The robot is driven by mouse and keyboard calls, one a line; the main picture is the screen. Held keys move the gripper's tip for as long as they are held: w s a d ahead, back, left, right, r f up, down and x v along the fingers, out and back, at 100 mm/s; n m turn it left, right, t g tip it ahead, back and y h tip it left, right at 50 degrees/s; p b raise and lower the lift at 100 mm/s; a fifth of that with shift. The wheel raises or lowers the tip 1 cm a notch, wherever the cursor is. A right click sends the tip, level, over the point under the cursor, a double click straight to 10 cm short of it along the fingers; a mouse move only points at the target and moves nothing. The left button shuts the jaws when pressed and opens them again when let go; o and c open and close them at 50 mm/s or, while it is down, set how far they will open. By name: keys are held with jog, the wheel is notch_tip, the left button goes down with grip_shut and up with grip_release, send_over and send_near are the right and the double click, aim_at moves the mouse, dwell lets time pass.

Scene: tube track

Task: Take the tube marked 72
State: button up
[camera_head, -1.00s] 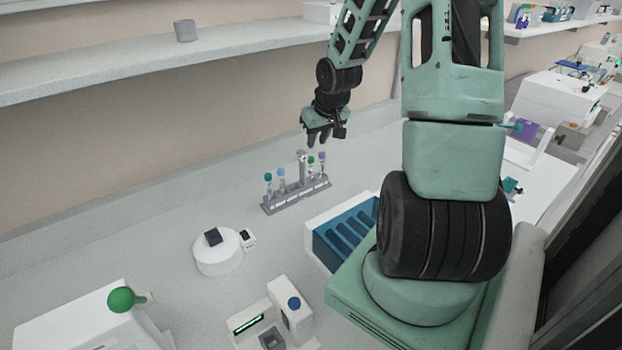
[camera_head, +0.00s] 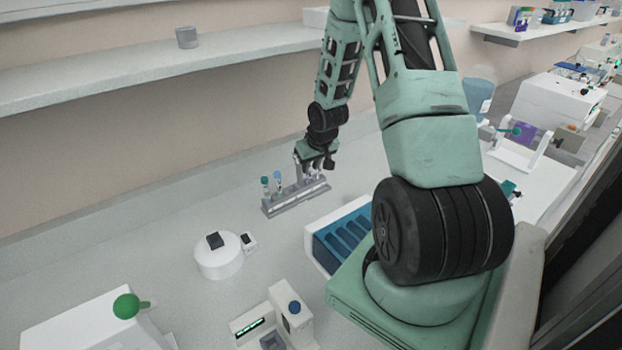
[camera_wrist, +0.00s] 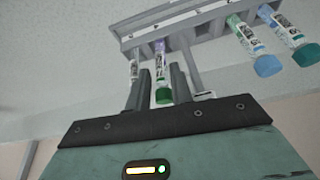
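The grey tube rack (camera_head: 297,197) holds several capped tubes and has a grey post. My gripper (camera_head: 318,165) is over its far right end in the head view. In the wrist view, my fingers (camera_wrist: 160,88) are open, one on each side of a green-capped tube (camera_wrist: 161,72). Another tube (camera_wrist: 135,66) stands left of it, its cap hidden behind my left finger. A blue-capped tube (camera_wrist: 262,58) and a teal-capped tube (camera_wrist: 300,48) are at the right, beyond the post (camera_wrist: 196,70). The labels are too small to read, so I cannot tell which tube is 72.
A blue slotted box (camera_head: 340,238) is right of the rack, close to my base. A white round device (camera_head: 219,258) and a white unit with a blue knob (camera_head: 291,312) are in front. A shelf (camera_head: 120,72) runs above. The counter left of the rack is clear.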

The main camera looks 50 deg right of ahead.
jog(key=shift+r, duration=0.1)
jog(key=c, duration=0.5)
jog(key=shift+r, duration=0.3)
